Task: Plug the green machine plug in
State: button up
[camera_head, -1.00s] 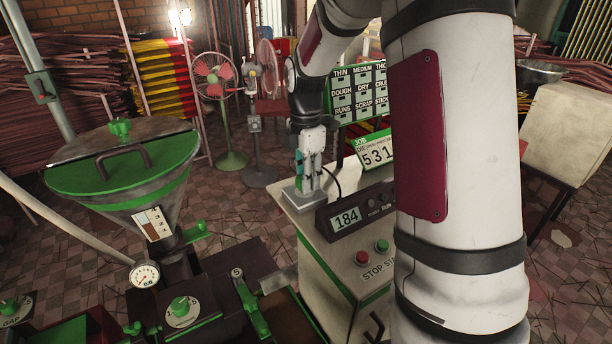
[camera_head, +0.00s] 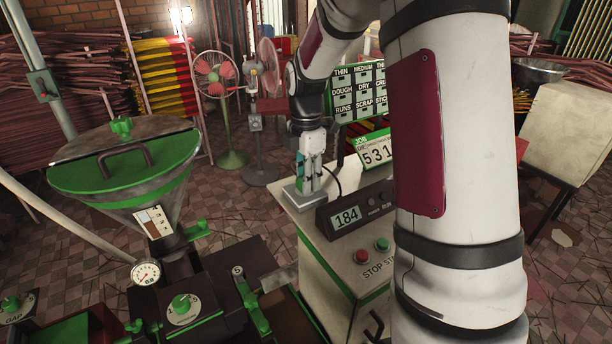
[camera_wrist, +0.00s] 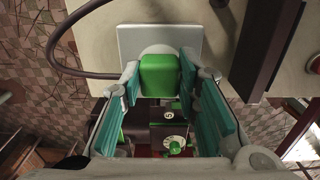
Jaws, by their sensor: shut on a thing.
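The green plug (camera_wrist: 160,76) sits between the teal pads of my gripper (camera_wrist: 160,84) in the wrist view, and the gripper is shut on it. A pale round part shows just behind the plug, in front of a light grey square plate (camera_wrist: 188,36). I cannot tell whether the plug touches the plate or how deep it sits. In the head view my gripper (camera_head: 307,185) points down at the same plate (camera_head: 292,194), on the corner of the cream cabinet (camera_head: 325,262). The plug is mostly hidden there by the fingers.
A dark cable (camera_wrist: 60,62) loops beside the plate. The green-lidded hopper machine (camera_head: 125,165) is at left, and fans (camera_head: 215,75) stand behind.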

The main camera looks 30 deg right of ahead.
jog(key=shift+f, duration=0.2)
jog(key=o, duration=1.2)
jog(key=shift+c, duration=0.2)
jog(key=shift+r, duration=0.1)
notch_tip(320, 180, up, 12)
